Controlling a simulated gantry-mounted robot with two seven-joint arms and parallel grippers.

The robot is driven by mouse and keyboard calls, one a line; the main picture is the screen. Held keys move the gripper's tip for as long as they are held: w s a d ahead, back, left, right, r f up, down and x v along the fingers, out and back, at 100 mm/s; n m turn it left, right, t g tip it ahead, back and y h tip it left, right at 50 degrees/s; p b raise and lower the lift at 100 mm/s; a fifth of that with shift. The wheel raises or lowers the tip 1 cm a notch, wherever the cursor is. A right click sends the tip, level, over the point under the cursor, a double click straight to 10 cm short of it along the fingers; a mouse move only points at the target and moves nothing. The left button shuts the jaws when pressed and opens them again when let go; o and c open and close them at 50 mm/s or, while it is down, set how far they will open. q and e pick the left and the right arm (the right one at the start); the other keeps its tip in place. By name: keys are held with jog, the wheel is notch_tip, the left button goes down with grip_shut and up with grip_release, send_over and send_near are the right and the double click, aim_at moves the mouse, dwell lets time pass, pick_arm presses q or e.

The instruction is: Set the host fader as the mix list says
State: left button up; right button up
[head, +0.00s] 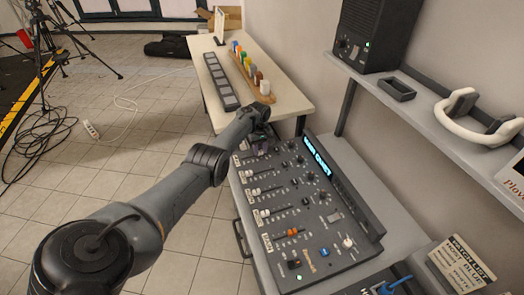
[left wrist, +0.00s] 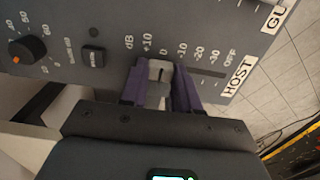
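The grey mixing desk (head: 325,215) has a column of faders with white tags. In the left wrist view the host fader's cap (left wrist: 159,72), pale with a dark line, sits near the 0 and +10 marks. The HOST label (left wrist: 238,77) is right of its slot, past OFF. My left gripper (left wrist: 160,85) has its purple fingers on both sides of the cap, with no clear gap. In the head view my left gripper (head: 260,144) is at the desk's far end and hides this fader. I cannot identify a readable mix list. My right gripper is not in view.
The other faders, such as the orange-capped one (head: 292,233), are nearer along the desk. A patch list card (head: 462,262) stands at the lower right by a blue plug (head: 395,285). A shelf (head: 430,120) holds a speaker (head: 370,35) and headphones (head: 460,105).

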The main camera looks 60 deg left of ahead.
aim_at(260, 151)
pick_arm(q)
jog(key=o, duration=0.5)
jog(key=shift+r, duration=0.15)
jog(key=shift+r+p, duration=0.3)
notch_tip(260, 151, up, 10)
jog(key=p, duration=0.4)
